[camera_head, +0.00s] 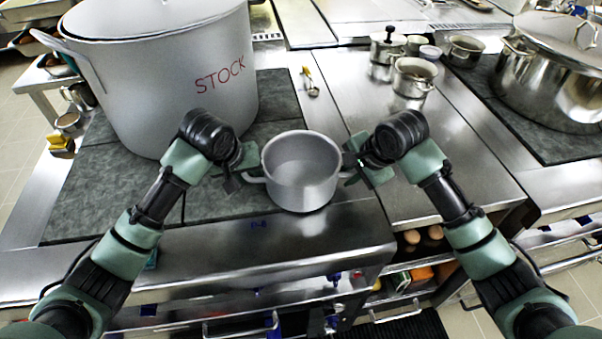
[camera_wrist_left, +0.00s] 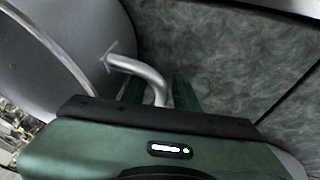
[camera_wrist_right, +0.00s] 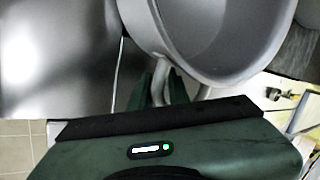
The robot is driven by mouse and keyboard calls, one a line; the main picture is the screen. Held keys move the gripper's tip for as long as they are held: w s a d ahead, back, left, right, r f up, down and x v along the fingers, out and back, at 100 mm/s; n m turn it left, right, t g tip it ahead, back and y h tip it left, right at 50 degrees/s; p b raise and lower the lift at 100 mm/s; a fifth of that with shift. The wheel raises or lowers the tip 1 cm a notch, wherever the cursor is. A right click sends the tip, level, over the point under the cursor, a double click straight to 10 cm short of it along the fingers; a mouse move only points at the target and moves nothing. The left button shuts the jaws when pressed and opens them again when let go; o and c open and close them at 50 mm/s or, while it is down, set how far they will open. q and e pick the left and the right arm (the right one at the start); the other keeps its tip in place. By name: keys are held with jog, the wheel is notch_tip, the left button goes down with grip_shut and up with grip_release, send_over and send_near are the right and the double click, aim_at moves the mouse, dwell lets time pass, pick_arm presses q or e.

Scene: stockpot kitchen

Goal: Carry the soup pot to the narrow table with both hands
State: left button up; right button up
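The soup pot (camera_head: 302,183), grey with no lid and a loop handle on each side, stands upright on the front edge of the stove's dark top. It looks empty. My left gripper (camera_head: 240,171) is at its left handle; in the left wrist view the handle (camera_wrist_left: 150,78) comes down between its two parted fingers (camera_wrist_left: 158,92). I cannot tell which surface is the narrow table.
A big lidded pot marked STOCK (camera_head: 170,85) stands behind left. A steel counter (camera_head: 450,165) on the right bears small pots (camera_head: 413,77) at the back. A large steel pot (camera_head: 550,80) stands far right. Open shelves (camera_head: 415,270) lie below the counter.

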pick_arm(q)
grip_shut()
jog(key=shift+a, duration=0.2)
dwell(1.1)
